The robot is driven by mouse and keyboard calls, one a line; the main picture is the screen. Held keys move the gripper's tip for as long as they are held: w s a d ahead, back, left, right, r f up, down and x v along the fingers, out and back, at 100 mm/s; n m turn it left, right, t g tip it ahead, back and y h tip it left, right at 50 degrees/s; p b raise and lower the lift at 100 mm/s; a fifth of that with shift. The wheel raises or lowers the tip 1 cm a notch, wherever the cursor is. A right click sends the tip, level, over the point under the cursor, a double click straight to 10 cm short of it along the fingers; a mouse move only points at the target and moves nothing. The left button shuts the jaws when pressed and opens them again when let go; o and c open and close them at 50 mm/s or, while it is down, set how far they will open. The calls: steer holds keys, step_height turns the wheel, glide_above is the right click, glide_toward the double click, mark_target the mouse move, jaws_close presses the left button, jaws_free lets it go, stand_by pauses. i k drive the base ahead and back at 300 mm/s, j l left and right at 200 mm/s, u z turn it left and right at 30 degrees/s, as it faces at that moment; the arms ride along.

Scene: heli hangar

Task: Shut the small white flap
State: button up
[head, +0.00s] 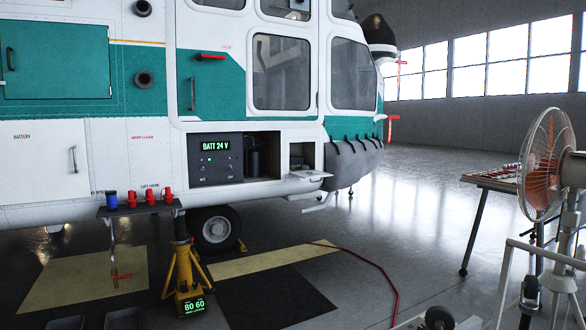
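The small white flap (311,174) is on the lower side of the white and green helicopter, near its nose. It stands open, sticking out roughly level from the bottom edge of a small dark opening (301,157). A small dark detail shows on the flap, too small to make out. My gripper is not in view.
Left of the opening are an open bay (262,155) and a panel (215,158) reading "BATT 24 V". A yellow jack (185,270) and a shelf (118,211) with blue and red items stand in front. A fan (546,165) and table (490,181) stand right. Floor between is mostly clear, crossed by a red cable (385,272).

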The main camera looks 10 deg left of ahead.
mark_target(311, 177)
steer(key=i+j+u, duration=0.25)
steer(key=j, duration=0.25)
steer(key=i+j+u, duration=0.5)
steer(key=i, duration=0.25)
steer(key=i+j+u, duration=0.2)
steer(key=i, duration=0.2)
steer(key=i+j+u, duration=0.15)
steer(key=i, duration=0.3)
steer(key=i+z, duration=0.45)
steer(key=i+j+z, duration=0.15)
steer(key=i+z, duration=0.35)
steer(key=i, duration=0.2)
steer(key=i+z, duration=0.4)
steer(key=i, duration=0.15)
steer(key=i+z, duration=0.4)
steer(key=i, duration=0.15)
steer(key=i+j, duration=0.15)
steer(key=j, duration=0.2)
steer(key=i+j, duration=0.15)
steer(key=j, duration=0.15)
steer(key=i+j, duration=0.15)
steer(key=j, duration=0.2)
